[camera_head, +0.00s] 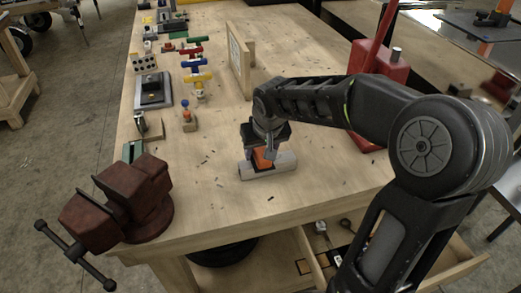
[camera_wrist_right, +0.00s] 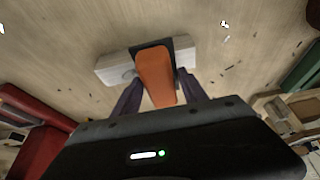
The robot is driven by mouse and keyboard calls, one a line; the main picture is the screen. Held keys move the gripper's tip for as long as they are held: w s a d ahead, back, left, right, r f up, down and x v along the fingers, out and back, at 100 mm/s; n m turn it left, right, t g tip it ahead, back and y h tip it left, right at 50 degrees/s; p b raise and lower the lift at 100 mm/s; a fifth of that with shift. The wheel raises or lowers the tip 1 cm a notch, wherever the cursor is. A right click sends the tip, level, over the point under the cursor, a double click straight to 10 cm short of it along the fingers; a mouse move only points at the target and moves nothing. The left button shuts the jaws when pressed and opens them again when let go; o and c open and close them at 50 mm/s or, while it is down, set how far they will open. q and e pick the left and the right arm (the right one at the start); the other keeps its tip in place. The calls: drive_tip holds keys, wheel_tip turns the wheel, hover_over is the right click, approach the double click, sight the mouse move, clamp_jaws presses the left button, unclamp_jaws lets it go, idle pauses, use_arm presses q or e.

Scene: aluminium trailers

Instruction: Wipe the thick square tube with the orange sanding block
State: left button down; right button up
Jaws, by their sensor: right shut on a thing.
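The thick square tube (camera_head: 284,163) is a short pale bar lying flat on the wooden bench in the head view. It also shows in the right wrist view (camera_wrist_right: 112,68), running crosswise under the block. The orange sanding block (camera_head: 262,157) has an orange top and a dark base. In the right wrist view the block (camera_wrist_right: 157,75) lies across the middle of the tube and seems to touch it. My right gripper (camera_head: 264,150) is shut on the block, with a finger on each side (camera_wrist_right: 158,97). Part of the tube is hidden behind the block. My left gripper is not in view.
A rusty red vise (camera_head: 135,200) is at the bench's front left corner. A red jack-like object (camera_head: 378,65) stands at the right. An upright wooden frame (camera_head: 240,60) stands behind the gripper. Valves and small parts line the left edge. Dark specks lie around the tube on otherwise clear wood.

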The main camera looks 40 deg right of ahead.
sight(283, 154)
drive_tip(key=shift+f+b, duration=0.5)
drive_tip(key=shift+f, duration=0.05)
drive_tip(key=shift+s+d+r+p, duration=0.1)
drive_tip(key=shift+s+d+p, duration=0.15)
drive_tip(key=shift+d, duration=0.4)
drive_tip(key=shift+s+d+r+p, duration=0.1)
drive_tip(key=shift+s+d+p, duration=0.1)
drive_tip(key=shift+d, duration=0.4)
drive_tip(key=shift+s+d, duration=0.15)
drive_tip(key=shift+d, duration=0.35)
drive_tip(key=shift+s+d+f+p, duration=0.15)
drive_tip(key=shift+s+d+p, duration=0.15)
drive_tip(key=shift+d, duration=0.55)
drive_tip(key=shift+s+d+f+p, duration=0.15)
drive_tip(key=shift+s+d, duration=0.15)
drive_tip(key=shift+d, duration=0.55)
drive_tip(key=shift+r, duration=0.15)
drive_tip(key=shift+a, duration=0.1)
